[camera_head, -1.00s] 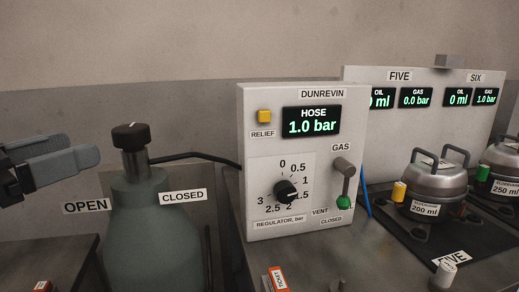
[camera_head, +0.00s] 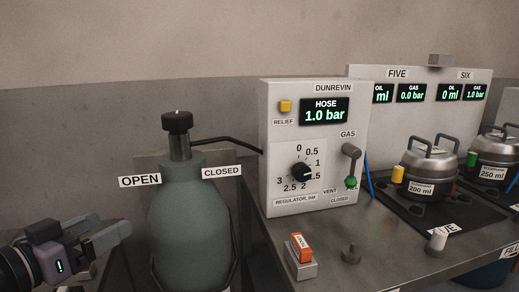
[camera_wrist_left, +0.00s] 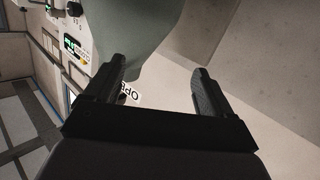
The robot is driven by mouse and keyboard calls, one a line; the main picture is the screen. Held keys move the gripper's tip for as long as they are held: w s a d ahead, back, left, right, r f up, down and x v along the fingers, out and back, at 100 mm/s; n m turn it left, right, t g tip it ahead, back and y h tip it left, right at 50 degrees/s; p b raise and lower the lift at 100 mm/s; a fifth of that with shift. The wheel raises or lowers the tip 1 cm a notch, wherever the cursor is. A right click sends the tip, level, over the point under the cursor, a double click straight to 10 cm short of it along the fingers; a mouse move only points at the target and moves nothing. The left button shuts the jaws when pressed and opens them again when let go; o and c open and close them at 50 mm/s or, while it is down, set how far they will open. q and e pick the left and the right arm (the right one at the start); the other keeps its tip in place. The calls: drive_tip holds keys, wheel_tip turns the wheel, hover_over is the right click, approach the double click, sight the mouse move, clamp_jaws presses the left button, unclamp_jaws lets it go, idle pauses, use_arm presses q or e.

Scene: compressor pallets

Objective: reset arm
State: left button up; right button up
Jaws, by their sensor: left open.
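My left gripper (camera_head: 112,238) is at the lower left of the head view, left of the green gas bottle (camera_head: 190,230) and apart from it. In the left wrist view its two fingers (camera_wrist_left: 158,88) stand wide apart with nothing between them. The bottle also shows beyond the fingers in that view (camera_wrist_left: 140,35). The bottle has a black valve knob (camera_head: 177,122) on top, with OPEN and CLOSED labels at its sides. My right gripper is in neither view.
The Dunrevin panel (camera_head: 285,150) reads hose 1.0 bar. A black hose (camera_head: 225,143) joins bottle and panel.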

use_arm(q)
drive_tip(key=s+d+f+n+g+y, duration=0.1)
drive_tip(key=s+f, duration=0.1)
drive_tip(key=f, duration=0.7)
drive_tip(key=s+d+f+n+g+y, duration=0.1)
drive_tip(key=f, duration=0.9)
drive_tip(key=s+d+f+m+g+y, duration=0.1)
drive_tip(key=s+d+f+g, duration=0.15)
drive_tip(key=s+f, duration=0.5)
drive_tip(key=s+d+f+g+y, duration=0.1)
drive_tip(key=s+d+f, duration=0.2)
drive_tip(key=s+f, duration=0.5)
wheel_tip(320, 180, up, 9)
drive_tip(key=a+p, duration=0.1)
drive_tip(key=p, duration=1.1)
drive_tip(key=shift+w+f+t+y, duration=0.15)
drive_tip(key=shift+w+t+y, duration=0.2)
drive_tip(key=shift+w, duration=0.1)
